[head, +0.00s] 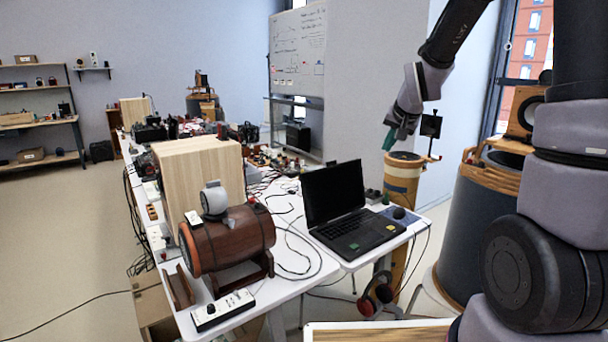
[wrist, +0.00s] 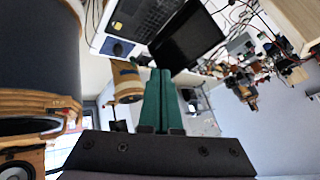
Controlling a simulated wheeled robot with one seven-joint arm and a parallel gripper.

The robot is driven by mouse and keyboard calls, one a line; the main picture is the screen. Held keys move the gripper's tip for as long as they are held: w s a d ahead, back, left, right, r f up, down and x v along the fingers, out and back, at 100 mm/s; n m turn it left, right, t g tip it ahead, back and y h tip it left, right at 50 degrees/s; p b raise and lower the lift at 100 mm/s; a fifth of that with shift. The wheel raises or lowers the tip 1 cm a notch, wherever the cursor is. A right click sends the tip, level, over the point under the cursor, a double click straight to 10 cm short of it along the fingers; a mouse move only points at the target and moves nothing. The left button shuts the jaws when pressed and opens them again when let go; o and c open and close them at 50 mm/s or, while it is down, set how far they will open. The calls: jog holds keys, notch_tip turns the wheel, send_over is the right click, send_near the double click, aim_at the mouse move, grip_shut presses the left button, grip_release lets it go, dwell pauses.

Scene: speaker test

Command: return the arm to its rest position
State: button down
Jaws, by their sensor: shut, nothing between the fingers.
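My gripper (head: 390,139) is in the upper right of the head view, at the end of my raised arm, with its green fingers pointing down. In the wrist view the two green fingers (wrist: 159,80) lie side by side, shut, with nothing between them. In the head view the gripper hangs over or in front of a wooden cylinder (head: 401,180) with a dark top. It looks apart from the cylinder. It is to the right of and above an open black laptop (head: 352,232), which shows upside down in the wrist view (wrist: 185,38).
A white table (head: 322,268) holds a brown wooden barrel-shaped speaker (head: 228,238), a power strip (head: 222,309), a large wooden box (head: 201,170) and many cables. A large dark cylinder with a wooden top (head: 468,230) stands at right. Open floor (head: 60,240) lies at left.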

jog(key=s+r, duration=0.4)
jog(key=s, duration=0.5)
jog(key=s+r, duration=0.4)
jog(key=s, duration=0.5)
jog(key=s+r+y, duration=0.1)
jog(key=s+r, duration=0.3)
jog(key=s, duration=0.6)
jog(key=shift+d+r+n+g, duration=0.4)
jog(key=shift+d, duration=0.05)
jog(key=shift+w, duration=0.1)
